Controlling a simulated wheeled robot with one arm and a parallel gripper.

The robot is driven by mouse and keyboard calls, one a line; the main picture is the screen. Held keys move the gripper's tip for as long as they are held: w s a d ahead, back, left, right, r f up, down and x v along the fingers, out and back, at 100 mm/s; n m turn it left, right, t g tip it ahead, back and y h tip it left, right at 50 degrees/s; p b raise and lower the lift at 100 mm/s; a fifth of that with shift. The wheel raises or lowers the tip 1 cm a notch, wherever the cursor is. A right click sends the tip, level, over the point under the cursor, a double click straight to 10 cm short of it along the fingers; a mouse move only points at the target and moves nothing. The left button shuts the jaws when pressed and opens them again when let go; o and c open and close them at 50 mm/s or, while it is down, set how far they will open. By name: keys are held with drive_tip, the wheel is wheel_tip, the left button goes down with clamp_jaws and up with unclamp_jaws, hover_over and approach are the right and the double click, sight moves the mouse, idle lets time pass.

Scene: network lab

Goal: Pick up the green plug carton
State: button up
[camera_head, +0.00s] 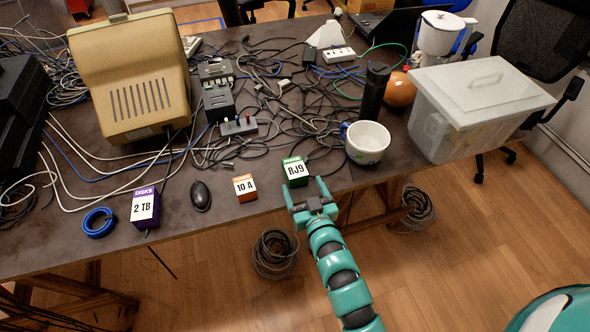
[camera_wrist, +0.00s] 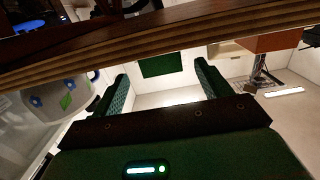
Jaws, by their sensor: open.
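The green plug carton (camera_head: 295,171), with a white label reading RJ9, stands on the dark table near its front edge. In the wrist view a plain green face (camera_wrist: 163,65), which looks like this carton, shows between and beyond my fingertips. My gripper (camera_head: 307,190) is open and empty, just in front of the carton at the table edge. Its two teal fingers also show in the wrist view (camera_wrist: 160,80), spread wide. The fingers appear short of the carton, not around it.
A white mug (camera_head: 366,142) stands right of the carton; it looks large in the wrist view (camera_wrist: 58,100). Left are an orange 10 A carton (camera_head: 244,187), a black mouse (camera_head: 201,196) and a purple 2 TB carton (camera_head: 144,208). Tangled cables (camera_head: 285,115) lie behind.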

sight(295, 169)
drive_tip(key=shift+w+a+f, duration=0.1)
drive_tip(key=shift+w+a, duration=0.1)
drive_tip(key=shift+w, duration=0.35)
drive_tip(key=shift+p+x, duration=0.75)
drive_tip(key=shift+x, duration=2.4)
drive_tip(key=shift+a, duration=0.1)
drive_tip(key=shift+c, duration=0.3)
drive_tip(key=c, duration=1.1)
